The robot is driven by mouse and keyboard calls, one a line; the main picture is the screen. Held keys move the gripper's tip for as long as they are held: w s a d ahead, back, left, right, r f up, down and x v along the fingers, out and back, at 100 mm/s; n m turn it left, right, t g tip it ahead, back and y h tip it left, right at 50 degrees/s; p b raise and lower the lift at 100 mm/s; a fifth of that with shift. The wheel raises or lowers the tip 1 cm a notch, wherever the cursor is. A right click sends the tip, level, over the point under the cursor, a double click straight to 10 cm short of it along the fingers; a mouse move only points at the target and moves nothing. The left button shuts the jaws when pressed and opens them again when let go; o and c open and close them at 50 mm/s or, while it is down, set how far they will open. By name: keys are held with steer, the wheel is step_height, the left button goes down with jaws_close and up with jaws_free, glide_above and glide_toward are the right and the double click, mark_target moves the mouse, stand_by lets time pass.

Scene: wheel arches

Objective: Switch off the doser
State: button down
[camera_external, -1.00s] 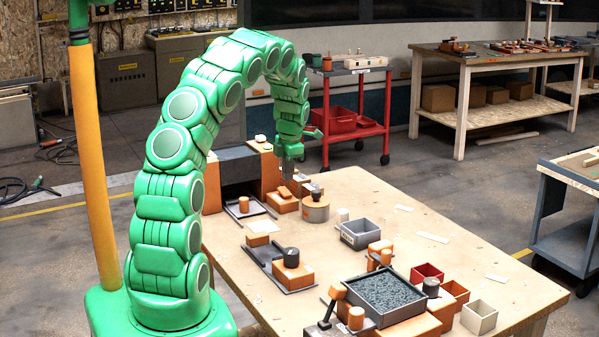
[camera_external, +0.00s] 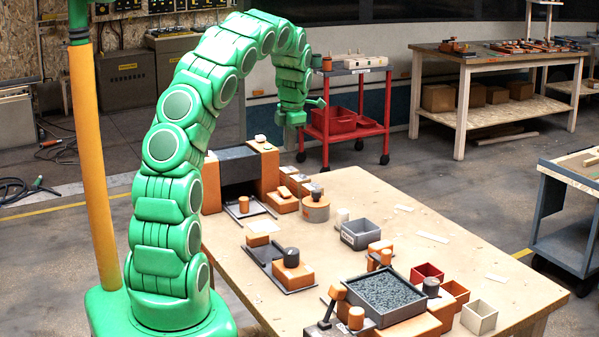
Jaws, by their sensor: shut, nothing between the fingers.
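No part is legibly labelled as the doser, so I cannot tell for sure which unit it is. The exact tilt of the rocker piece is too small to tell.
The wooden table (camera_external: 345,290) holds a grey arch with orange posts (camera_external: 268,170), a grey bin (camera_external: 361,233), a tray of dark granules (camera_external: 388,296), a lever unit (camera_external: 330,305) and several small boxes. A red cart (camera_external: 345,125) stands behind. Open air surrounds my gripper.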

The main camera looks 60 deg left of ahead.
mark_target(283, 188)
steer(key=shift+s+a, duration=0.1)
steer(key=shift+a, duration=0.05)
steer(key=shift+s+a+r+y, duration=0.1)
steer(key=shift+s+a+y, duration=0.05)
steer(key=shift+y, duration=0.25)
steer(key=x, duration=1.4)
